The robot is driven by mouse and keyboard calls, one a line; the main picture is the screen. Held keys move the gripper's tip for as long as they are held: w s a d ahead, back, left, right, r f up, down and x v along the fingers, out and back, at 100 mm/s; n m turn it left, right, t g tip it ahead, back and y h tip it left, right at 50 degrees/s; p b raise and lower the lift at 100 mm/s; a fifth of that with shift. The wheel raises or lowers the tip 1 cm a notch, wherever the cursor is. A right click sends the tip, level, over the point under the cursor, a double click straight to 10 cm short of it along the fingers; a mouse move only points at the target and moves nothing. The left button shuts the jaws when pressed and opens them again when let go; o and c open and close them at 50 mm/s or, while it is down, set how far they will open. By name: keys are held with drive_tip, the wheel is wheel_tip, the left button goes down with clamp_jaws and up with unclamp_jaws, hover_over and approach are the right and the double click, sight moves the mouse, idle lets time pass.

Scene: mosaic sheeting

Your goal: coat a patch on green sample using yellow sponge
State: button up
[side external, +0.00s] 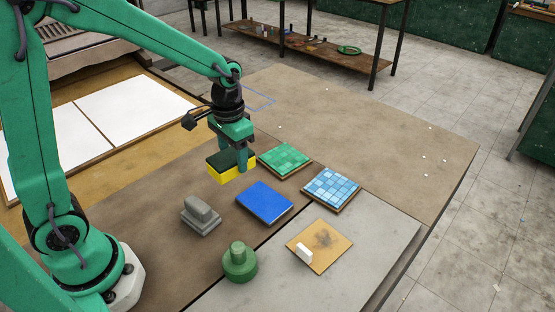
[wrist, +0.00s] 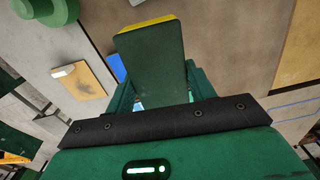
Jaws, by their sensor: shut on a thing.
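The yellow sponge (side external: 225,177), with a dark top layer, is between the fingers of my gripper (side external: 240,165) in the side view. My gripper is shut on it. In the wrist view the sponge (wrist: 150,55) shows a large dark face with a thin yellow edge. The green sample (side external: 284,159) is a tile of green mosaic squares on a thin base, just right of the sponge and apart from it in the picture. I cannot tell whether the sponge touches the table. The green sample is not clearly visible in the wrist view.
A blue mosaic tile (side external: 331,188) and a plain blue pad (side external: 265,202) lie nearby. A grey block-shaped tool (side external: 201,215), a green knobbed cylinder (side external: 239,262) and a tan board (side external: 326,244) with a white piece (side external: 304,253) stand nearer. The brown table's far right is mostly clear.

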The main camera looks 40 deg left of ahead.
drive_tip(key=shift+w+d, duration=0.1)
drive_tip(key=w+d+f, duration=0.2)
drive_tip(key=w+d, duration=0.2)
drive_tip(key=d, duration=0.2)
drive_tip(key=shift+f, duration=0.2)
drive_tip(key=shift+f, duration=3)
drive_tip(key=shift+f, duration=0.6)
idle(0.9)
drive_tip(key=shift+r, duration=0.1)
wheel_tip(320, 180, up, 7)
idle(1.2)
idle(0.4)
